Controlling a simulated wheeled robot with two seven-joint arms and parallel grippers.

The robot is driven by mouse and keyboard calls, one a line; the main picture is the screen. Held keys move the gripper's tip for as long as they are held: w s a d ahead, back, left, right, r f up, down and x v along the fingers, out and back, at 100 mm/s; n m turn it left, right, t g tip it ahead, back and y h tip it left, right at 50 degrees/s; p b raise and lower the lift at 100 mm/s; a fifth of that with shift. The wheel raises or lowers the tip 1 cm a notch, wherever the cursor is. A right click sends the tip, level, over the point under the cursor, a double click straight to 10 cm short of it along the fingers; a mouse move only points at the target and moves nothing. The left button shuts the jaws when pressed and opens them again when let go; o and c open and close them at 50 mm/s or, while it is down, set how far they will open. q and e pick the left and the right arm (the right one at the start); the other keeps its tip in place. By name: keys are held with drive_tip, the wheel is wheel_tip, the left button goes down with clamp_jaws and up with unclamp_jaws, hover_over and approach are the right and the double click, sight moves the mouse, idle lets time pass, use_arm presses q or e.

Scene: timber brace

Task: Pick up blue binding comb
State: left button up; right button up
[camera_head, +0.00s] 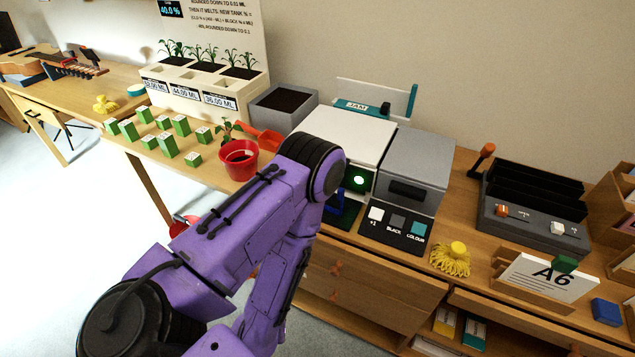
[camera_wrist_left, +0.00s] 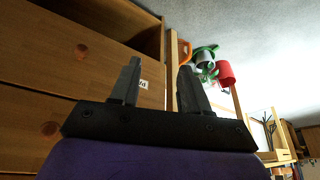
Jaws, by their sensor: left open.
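I cannot clearly make out a blue binding comb. A small dark-blue piece (camera_head: 341,204) shows below the printer-like machine in the head view, partly hidden by my purple left arm, and I cannot tell what it is. A small blue block (camera_head: 606,312) lies at the right edge of the bench. My left gripper (camera_wrist_left: 157,75) is open and empty in the left wrist view, with wooden drawer fronts (camera_wrist_left: 52,92) beyond it. My arm covers its place in the head view. My right gripper is not in view.
The grey machine (camera_head: 414,170) stands mid-bench. A yellow tassel-like bundle (camera_head: 450,260), an A6 card holder (camera_head: 545,280) and a black sorter (camera_head: 530,208) stand to its right. A red pot (camera_head: 238,159) and several green blocks (camera_head: 168,146) stand to the left.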

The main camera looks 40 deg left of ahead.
use_arm(q)
drive_tip(key=w+d+r+n+t+h+p, duration=0.1)
drive_tip(key=w+d+r+n+t+p, duration=0.1)
drive_tip(key=w+r+n, duration=0.5)
drive_tip(key=n+t+p, duration=0.4)
drive_tip(key=n+t, duration=0.3)
drive_tip(key=n, duration=1.5)
approach(344, 189)
wheel_tip(344, 189, down, 2)
drive_tip(key=shift+n+t, duration=0.4)
drive_tip(key=shift+n, duration=0.3)
drive_tip(key=b+x, duration=0.2)
drive_tip(key=x, duration=0.1)
drive_tip(key=b+x, duration=0.2)
drive_tip(key=x, duration=0.2)
drive_tip(key=b+x, duration=0.2)
drive_tip(key=x, duration=0.2)
drive_tip(key=shift+a+r+b, duration=0.2)
drive_tip(key=shift+a+b, duration=0.1)
clamp_jaws()
